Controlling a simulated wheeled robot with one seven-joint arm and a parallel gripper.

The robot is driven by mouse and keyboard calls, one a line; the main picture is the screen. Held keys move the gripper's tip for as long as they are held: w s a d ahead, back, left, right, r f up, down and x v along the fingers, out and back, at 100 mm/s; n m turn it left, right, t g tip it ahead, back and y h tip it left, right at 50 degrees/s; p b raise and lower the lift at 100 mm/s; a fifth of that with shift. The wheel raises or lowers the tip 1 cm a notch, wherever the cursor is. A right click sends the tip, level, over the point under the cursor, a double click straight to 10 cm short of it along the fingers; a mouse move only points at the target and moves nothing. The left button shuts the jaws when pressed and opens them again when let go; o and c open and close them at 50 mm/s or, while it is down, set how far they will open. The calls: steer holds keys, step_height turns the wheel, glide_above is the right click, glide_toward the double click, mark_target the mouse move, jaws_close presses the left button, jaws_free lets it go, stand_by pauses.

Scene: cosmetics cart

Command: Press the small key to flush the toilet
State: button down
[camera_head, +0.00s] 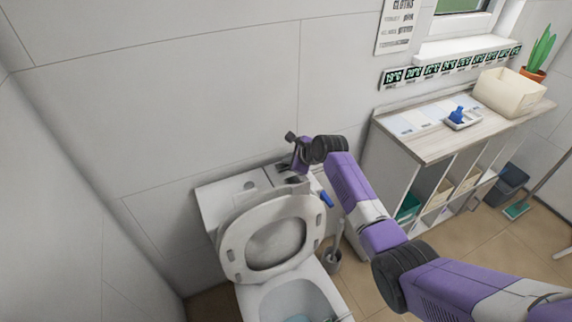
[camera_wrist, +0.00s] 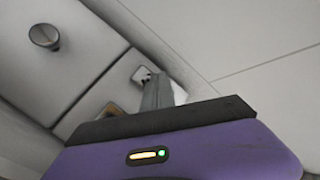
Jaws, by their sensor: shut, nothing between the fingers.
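The toilet has its seat (camera_head: 229,250) raised against the white cistern (camera_head: 215,200). A round button (camera_head: 250,185) shows on the cistern lid; a round grey knob-like button also shows in the wrist view (camera_wrist: 44,36). My gripper (camera_head: 286,174) is over the right part of the cistern lid, to the right of the round button. In the wrist view its grey fingers (camera_wrist: 160,92) are shut and empty. A small pale square piece with dark spots (camera_wrist: 141,75) shows beside the fingertips. I cannot tell which part is the small key, or whether the fingers touch the lid.
A blue object (camera_head: 326,199) and a toilet brush (camera_head: 333,258) are right of the toilet. A shelf unit (camera_head: 440,140) with a cream box (camera_head: 508,92) on top stands further right. The tiled wall is close behind the cistern.

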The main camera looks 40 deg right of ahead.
steer(key=shift+s+f+b, duration=0.1)
steer(key=shift+f+b, duration=0.2)
steer(key=shift+f, duration=0.35)
stand_by(0.3)
steer(key=shift+r+p, duration=1.35)
steer(key=shift+r, duration=0.05)
step_height(320, 180, up, 5)
steer(key=p, duration=0.5)
stand_by(0.6)
